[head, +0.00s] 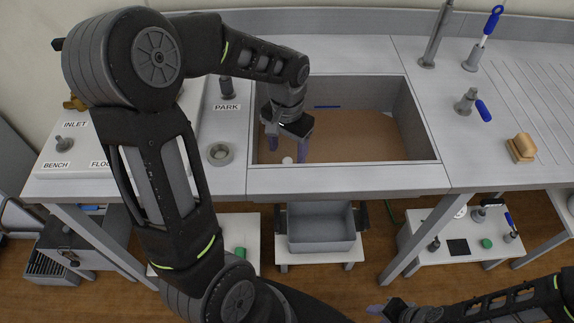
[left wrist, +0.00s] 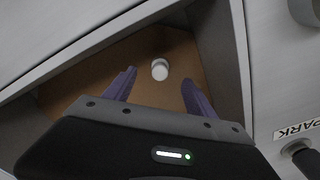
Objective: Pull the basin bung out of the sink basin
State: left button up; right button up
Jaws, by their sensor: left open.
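The sink basin (head: 345,177) is a grey rectangular tub set in the bench, with brown murky content inside. A small white knob, which looks like the basin bung (head: 287,160), shows near the basin's front left. It also shows in the left wrist view (left wrist: 160,69) as a white round-topped piece. My left gripper (head: 287,148) reaches down into the basin with its purple fingers apart and empty. In the left wrist view the bung lies ahead of and between the fingertips (left wrist: 157,88), not touching them. My right gripper (head: 384,309) is at the bottom edge, its opening unclear.
A tap (head: 434,40) stands behind the basin's right end. A blue-handled brush (head: 488,28), a blue-handled valve (head: 474,104) and a tan block (head: 521,148) are on the right. A PARK label (head: 226,107) and round socket (head: 220,153) lie left. A grey bin (head: 321,231) sits below.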

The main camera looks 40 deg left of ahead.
pick_arm(q)
jog(key=shift+r, duration=0.4)
